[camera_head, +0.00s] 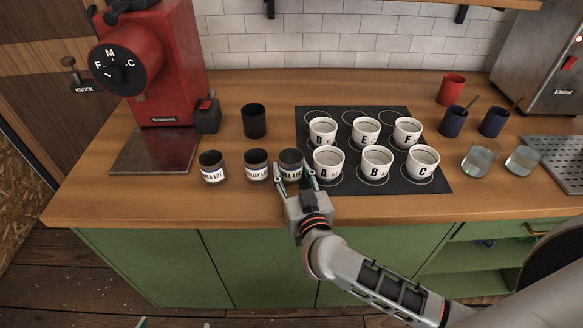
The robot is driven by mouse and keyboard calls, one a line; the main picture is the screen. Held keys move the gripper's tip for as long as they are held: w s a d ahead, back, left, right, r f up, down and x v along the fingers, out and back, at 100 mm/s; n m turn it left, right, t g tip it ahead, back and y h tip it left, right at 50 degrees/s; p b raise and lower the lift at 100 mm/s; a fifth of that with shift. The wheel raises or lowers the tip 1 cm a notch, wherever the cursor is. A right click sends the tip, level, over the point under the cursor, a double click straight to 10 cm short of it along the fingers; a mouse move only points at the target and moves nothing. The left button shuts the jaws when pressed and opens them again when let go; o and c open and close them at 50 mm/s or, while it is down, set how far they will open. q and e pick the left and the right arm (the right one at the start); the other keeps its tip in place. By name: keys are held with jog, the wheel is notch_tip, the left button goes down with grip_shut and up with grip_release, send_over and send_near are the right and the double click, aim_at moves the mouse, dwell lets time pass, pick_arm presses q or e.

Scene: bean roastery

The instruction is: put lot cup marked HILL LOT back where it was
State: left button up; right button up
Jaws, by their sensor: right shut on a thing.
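The lot cup marked HILL LOT (290,158) is a small dark cup with a white label, partly covered by a finger so that only the end of the wording reads. It is upright at the right end of a row of three dark cups, just left of the cupping mat. My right gripper (293,180) is shut on this cup from the front, a finger on each side. The cup's base is hidden, so I cannot tell whether it touches the counter. A small tip of what looks like my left gripper (142,323) shows at the bottom edge; its opening cannot be seen.
Two labelled dark cups, the middle one (256,160) and the left one (211,162), stand close by. A plain black cup (254,121) is behind. The black mat (436,183) holds several lettered white cups, cup A (327,165) nearest. A red grinder (168,65) stands left.

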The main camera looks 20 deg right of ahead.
jog(key=shift+f, duration=0.1)
jog(key=o, duration=0.9)
jog(key=shift+r, duration=0.25)
jog(key=shift+s+r, duration=0.2)
jog(key=shift+s, duration=0.1)
jog(key=s, duration=1.1)
jog(key=shift+s+a+r, duration=0.2)
jog(key=shift+a+r, duration=0.05)
